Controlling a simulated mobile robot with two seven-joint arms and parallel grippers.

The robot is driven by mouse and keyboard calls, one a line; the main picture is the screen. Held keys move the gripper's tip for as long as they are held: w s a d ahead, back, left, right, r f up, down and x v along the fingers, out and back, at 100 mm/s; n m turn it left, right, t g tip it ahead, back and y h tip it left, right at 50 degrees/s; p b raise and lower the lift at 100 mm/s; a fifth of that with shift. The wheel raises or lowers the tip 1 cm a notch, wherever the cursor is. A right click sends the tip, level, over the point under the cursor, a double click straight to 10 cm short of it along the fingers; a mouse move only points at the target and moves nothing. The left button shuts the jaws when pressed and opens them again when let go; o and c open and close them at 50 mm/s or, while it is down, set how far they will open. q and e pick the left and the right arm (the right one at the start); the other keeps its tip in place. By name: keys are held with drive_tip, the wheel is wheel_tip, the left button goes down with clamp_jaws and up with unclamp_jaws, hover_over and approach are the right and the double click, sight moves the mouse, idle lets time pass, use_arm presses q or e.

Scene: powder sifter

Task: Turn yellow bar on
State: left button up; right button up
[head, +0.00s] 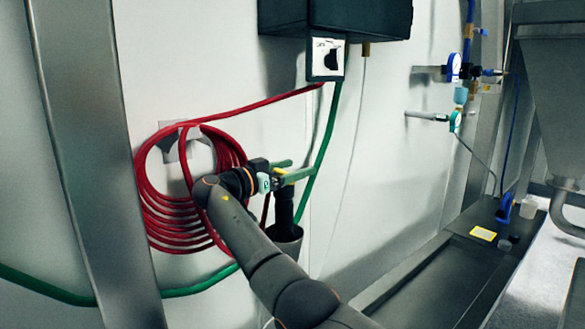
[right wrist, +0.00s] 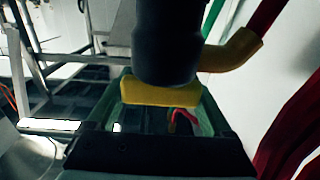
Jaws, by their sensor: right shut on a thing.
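The yellow bar (right wrist: 160,93) shows in the right wrist view, lying across the end of a dark cylinder (right wrist: 168,45). In the head view only a small yellow patch of the bar (head: 279,171) shows. My right gripper (head: 293,176) has green fingers and is shut on the bar, with one finger on each side of it. The fingers hide part of the bar in the head view. A dark upright handle (head: 283,207) stands below the gripper in a grey cup (head: 286,241). My left gripper is out of view.
A coiled red hose (head: 165,222) hangs on the wall to the left of the gripper. A green hose (head: 326,130) runs down from a switch box (head: 326,59). Gauges (head: 454,68) and a steel hopper (head: 560,75) stand at the right.

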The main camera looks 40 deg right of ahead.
sight(281, 172)
drive_tip(key=shift+s+m+g, duration=0.1)
drive_tip(key=shift+m+g, duration=0.2)
drive_tip(key=shift+g, duration=0.2)
idle(0.3)
drive_tip(key=o, duration=1.1)
drive_tip(key=shift+o, duration=0.2)
drive_tip(key=a, duration=0.7)
drive_tip(key=shift+s+a, duration=0.25)
